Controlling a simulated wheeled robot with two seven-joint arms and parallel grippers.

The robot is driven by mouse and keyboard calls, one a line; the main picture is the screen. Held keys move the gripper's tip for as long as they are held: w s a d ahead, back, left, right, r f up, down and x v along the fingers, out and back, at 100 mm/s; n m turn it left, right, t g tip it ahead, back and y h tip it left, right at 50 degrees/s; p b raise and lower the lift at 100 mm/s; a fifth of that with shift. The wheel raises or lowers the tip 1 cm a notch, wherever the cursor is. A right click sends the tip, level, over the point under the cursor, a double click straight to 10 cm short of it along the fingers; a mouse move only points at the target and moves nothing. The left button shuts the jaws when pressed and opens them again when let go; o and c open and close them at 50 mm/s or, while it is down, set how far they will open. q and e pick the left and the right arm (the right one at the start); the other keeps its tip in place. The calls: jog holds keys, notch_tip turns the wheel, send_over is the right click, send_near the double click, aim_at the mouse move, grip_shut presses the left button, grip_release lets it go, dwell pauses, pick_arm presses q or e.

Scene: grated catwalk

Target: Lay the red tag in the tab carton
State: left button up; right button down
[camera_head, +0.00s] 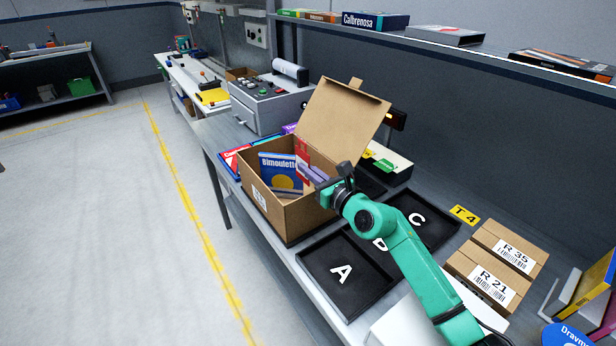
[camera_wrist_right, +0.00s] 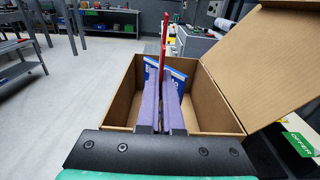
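The tab carton (camera_head: 262,200) is an open brown cardboard box on the bench, its lid (camera_head: 345,115) raised with a small tab on top. My right gripper (camera_head: 309,172) reaches over the carton's right wall, its purple fingers inside the opening. The fingers (camera_wrist_right: 162,88) are close together on the red tag (camera_wrist_right: 164,38), which shows edge-on in the wrist view and sticks out past the fingertips. In the head view the red tag (camera_head: 302,154) stands upright over the carton's inside; its lower part is hidden. My left gripper is not in view.
A blue Bimoulette box (camera_head: 278,168) stands inside the carton at the left. Black trays, one marked A (camera_head: 345,280) and one marked C (camera_head: 425,222), lie right of the carton. R 35 and R 21 cartons (camera_head: 497,258) sit further right. A shelf (camera_head: 450,50) runs above the bench.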

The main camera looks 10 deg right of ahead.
jog(key=shift+f, duration=0.7)
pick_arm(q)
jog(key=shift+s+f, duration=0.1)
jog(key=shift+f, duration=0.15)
pick_arm(e)
jog(key=shift+r, duration=0.1)
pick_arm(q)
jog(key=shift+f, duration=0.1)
pick_arm(e)
jog(key=shift+f+b, duration=0.35)
jog(key=shift+f, duration=0.15)
jog(key=c, duration=1.1)
grip_release()
jog(key=shift+r, duration=0.1)
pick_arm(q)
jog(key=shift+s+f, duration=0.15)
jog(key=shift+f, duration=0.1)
